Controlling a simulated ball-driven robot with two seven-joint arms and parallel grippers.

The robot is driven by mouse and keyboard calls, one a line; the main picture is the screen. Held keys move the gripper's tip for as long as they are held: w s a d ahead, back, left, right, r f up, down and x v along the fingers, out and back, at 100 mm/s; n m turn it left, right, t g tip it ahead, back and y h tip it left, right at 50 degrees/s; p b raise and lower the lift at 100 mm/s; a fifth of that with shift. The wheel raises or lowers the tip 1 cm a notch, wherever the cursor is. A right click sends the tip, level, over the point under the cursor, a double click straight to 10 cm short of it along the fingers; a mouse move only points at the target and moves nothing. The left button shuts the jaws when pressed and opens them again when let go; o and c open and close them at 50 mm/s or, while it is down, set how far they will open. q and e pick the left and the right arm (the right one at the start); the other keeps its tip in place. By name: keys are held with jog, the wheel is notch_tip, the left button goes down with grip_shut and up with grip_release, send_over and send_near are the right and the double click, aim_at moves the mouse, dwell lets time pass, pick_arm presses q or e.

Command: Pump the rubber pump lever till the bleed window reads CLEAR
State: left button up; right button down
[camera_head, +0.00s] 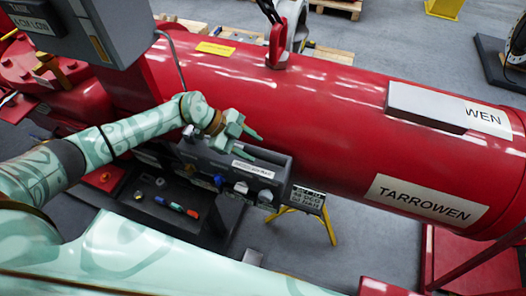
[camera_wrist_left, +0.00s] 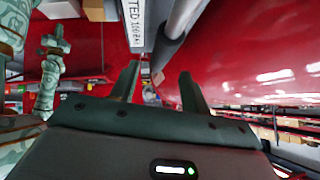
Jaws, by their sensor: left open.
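A dark grey unit (camera_head: 277,165) sits along the front of the red cylinder in the head view. It carries a white label (camera_head: 253,168), a blue knob (camera_head: 218,180) and pale round fittings (camera_head: 241,187). I cannot make out the rubber pump lever or the bleed window on it. My left gripper (camera_head: 252,143) is above the unit, its fingers pointing right. In the left wrist view its two dark fingers (camera_wrist_left: 160,85) stand apart with nothing clearly held between them. A strip lettered "TED 100 BAR" (camera_wrist_left: 135,22) shows beyond them. My right gripper is not identifiable.
The large red cylinder (camera_head: 330,110) fills the middle and right. A grey cabinet (camera_head: 130,32) overhangs at upper left. A dark tray (camera_head: 160,210) with markers (camera_head: 176,207) lies below the arm. A sign on a yellow stand (camera_head: 308,199) is right of the unit. Floor shows beyond it.

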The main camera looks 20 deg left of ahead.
aim_at(265, 154)
pick_arm(q)
jog(key=x, duration=0.5)
grip_shut()
jog(key=shift+r, duration=0.3)
notch_tip(265, 154, up, 11)
jog(key=a+h, duration=0.2)
jog(key=h, duration=0.3)
jog(key=shift+a+f+n, duration=0.2)
jog(key=shift+a+n, duration=0.1)
jog(key=shift+a, duration=0.1)
jog(key=shift+w, duration=0.1)
grip_release()
jog(key=shift+a, duration=0.1)
